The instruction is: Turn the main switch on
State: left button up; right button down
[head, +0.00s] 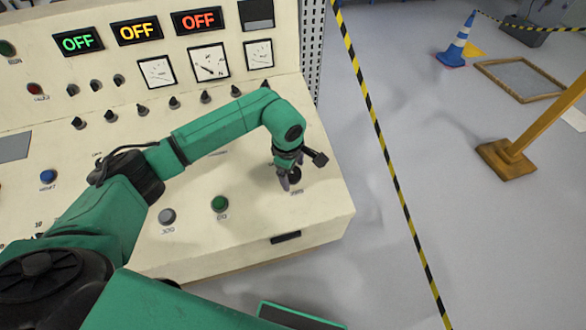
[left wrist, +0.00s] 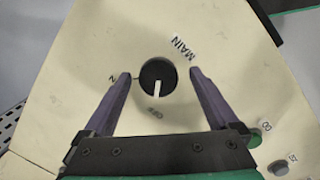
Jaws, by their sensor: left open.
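The main switch is a round black knob (left wrist: 158,78) with a white pointer line, next to the label MAIN on the cream panel. In the left wrist view its pointer lies toward the faint OFF label, and another label, partly hidden by a finger, sits left of it. My left gripper (left wrist: 161,73) is open, with one finger on each side of the knob and a visible gap to both. In the head view the left gripper (head: 289,177) is over the panel's right front corner and partly covers the knob. My right gripper is not in view.
A green button (head: 219,203) and a grey button (head: 167,216) sit left of the switch. Three lit displays (head: 138,31) read OFF above several gauges and small knobs. A striped barrier tape (head: 378,135) runs along the floor side, right of the console.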

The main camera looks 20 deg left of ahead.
pick_arm(q)
jog(key=shift+w+f, duration=0.1)
jog(key=shift+w, duration=0.1)
jog(key=c, duration=1.4)
jog(key=shift+o, duration=0.2)
